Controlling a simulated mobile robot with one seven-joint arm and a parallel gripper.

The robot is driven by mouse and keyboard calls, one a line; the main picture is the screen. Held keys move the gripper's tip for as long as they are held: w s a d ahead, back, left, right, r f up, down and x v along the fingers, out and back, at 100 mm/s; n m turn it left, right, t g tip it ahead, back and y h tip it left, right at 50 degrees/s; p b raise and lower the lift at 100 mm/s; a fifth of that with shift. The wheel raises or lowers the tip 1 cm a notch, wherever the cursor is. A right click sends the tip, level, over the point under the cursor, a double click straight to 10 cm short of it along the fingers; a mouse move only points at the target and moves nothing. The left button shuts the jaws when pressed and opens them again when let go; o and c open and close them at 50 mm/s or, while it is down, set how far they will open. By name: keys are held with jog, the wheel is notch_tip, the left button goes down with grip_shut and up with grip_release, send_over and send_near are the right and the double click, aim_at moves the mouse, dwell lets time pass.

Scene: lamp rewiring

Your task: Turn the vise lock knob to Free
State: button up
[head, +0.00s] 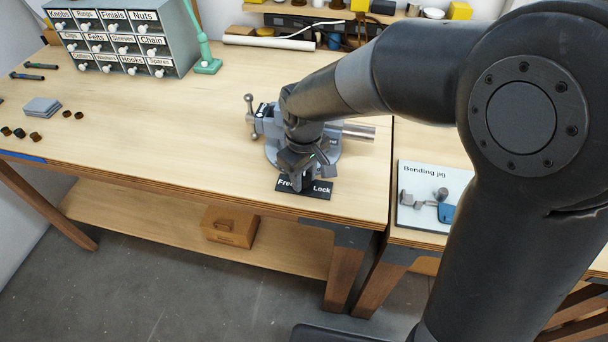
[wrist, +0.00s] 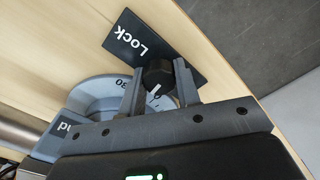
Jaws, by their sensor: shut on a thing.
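The grey vise (head: 268,122) stands on the workbench near its front edge, and part of its round base (wrist: 95,92) shows in the wrist view. A dark label plate (head: 318,190) reading "Free" on the left and "Lock" on the right lies in front of it; its Lock end (wrist: 150,45) shows in the wrist view. The black lock knob (wrist: 157,73) has a white mark and sits between my gripper's fingers. My gripper (wrist: 160,85) is shut on the knob, reaching down from above. In the head view my gripper (head: 303,180) hides the knob and the middle of the label.
A metal bar (head: 358,132) sticks out right of the vise. A bending jig board (head: 425,205) lies on the bench to the right. A drawer cabinet (head: 125,40) and a green lamp stand (head: 205,62) are at the back left.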

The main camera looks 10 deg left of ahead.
aim_at(304, 176)
jog(key=n, duration=0.4)
jog(key=shift+n, duration=0.3)
jog(key=n, duration=0.4)
jog(key=shift+n, duration=0.4)
jog(key=o, duration=1)
notch_tip(304, 176, up, 11)
jog(key=shift+f, duration=0.1)
dwell(0.3)
